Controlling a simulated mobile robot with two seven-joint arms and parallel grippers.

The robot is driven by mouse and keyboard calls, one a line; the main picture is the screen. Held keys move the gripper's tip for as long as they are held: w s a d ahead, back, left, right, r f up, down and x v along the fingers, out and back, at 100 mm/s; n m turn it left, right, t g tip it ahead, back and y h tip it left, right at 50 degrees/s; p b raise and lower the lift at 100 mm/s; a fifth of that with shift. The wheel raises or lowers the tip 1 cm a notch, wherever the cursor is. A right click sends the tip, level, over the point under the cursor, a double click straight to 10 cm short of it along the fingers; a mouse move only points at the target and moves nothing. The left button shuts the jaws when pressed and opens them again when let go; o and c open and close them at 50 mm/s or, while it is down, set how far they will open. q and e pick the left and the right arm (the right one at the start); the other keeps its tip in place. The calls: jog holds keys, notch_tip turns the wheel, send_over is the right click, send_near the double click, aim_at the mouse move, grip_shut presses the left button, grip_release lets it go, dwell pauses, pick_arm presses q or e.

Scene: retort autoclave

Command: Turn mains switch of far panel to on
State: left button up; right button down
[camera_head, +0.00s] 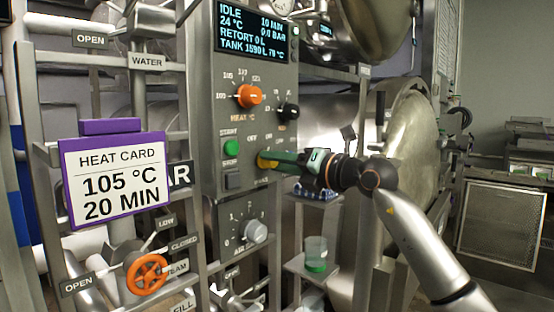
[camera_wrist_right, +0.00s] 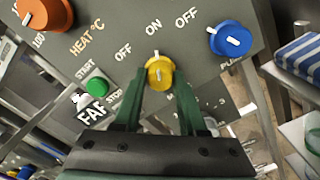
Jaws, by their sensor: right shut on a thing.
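A grey control panel (camera_head: 215,130) faces me in the head view. My right gripper (camera_head: 272,160) reaches it from the right, its green fingers shut around a yellow knob (camera_head: 264,160). In the right wrist view the gripper (camera_wrist_right: 159,88) has one finger on each side of the yellow knob (camera_wrist_right: 159,73). My left gripper is out of view.
Close by are an orange heat knob (camera_head: 248,96), a black knob (camera_head: 288,112), a green start button (camera_head: 231,147) and a blue knob (camera_wrist_right: 231,38). A lit display (camera_head: 252,32) reads IDLE. A heat card (camera_head: 115,178) and an orange valve wheel (camera_head: 146,274) are at left.

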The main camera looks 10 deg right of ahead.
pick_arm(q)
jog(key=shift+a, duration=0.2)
pick_arm(e)
jog(key=shift+m, duration=0.4)
jog(key=c, duration=0.8)
grip_release()
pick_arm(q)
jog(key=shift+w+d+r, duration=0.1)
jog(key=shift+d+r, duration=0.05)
pick_arm(e)
jog(key=o, duration=0.3)
jog(key=shift+o, duration=0.2)
pick_arm(q)
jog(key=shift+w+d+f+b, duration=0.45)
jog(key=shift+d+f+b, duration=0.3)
jog(key=shift+b, duration=0.65)
pick_arm(e)
jog(key=v, duration=1.2)
jog(key=shift+s, duration=0.25)
jog(key=shift+d, duration=0.1)
